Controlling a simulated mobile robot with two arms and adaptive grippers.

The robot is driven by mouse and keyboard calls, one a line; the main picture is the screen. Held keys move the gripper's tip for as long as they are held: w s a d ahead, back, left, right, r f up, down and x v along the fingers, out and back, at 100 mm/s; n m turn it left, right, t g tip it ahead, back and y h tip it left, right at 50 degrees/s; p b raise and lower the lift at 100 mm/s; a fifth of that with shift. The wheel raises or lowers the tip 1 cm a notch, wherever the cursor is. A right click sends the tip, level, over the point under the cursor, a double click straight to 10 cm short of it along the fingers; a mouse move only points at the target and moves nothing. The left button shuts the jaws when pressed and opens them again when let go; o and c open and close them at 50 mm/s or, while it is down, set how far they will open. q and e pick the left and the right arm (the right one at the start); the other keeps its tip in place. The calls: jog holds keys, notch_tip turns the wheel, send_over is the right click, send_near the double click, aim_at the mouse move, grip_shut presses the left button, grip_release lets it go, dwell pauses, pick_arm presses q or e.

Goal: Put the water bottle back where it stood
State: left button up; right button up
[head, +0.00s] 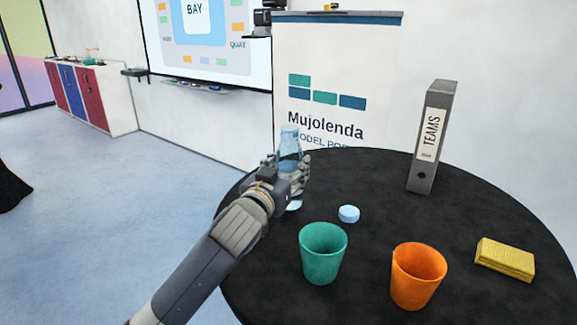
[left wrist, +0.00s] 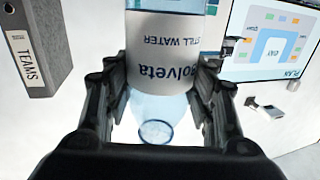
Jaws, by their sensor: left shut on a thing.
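The water bottle (head: 289,147), clear pale blue, shows above my left gripper (head: 284,170) in the head view, over the far left edge of the round black table (head: 455,215). My left gripper is shut on it. In the left wrist view the bottle (left wrist: 168,62) lies between the two fingers (left wrist: 160,108), its white label upside down in the picture and a round ring at its lower end there. A pale bluish-white patch (head: 294,205) shows just below the gripper; I cannot tell whether it belongs to the bottle. My right gripper is not in view.
A banner (head: 335,75) stands behind. The table is clear between disc and binder.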

pick_arm(q)
jog(key=shift+f, duration=0.15)
jog(key=o, duration=1.2)
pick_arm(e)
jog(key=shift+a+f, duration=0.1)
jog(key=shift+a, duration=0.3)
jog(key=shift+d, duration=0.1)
pick_arm(q)
jog(key=shift+r, duration=0.2)
jog(key=shift+s+f, duration=0.1)
jog(key=shift+s, duration=0.1)
jog(key=b+v, duration=0.3)
jog(key=v, duration=0.8)
jog(key=shift+s+a, duration=0.2)
jog(key=shift+s, duration=0.1)
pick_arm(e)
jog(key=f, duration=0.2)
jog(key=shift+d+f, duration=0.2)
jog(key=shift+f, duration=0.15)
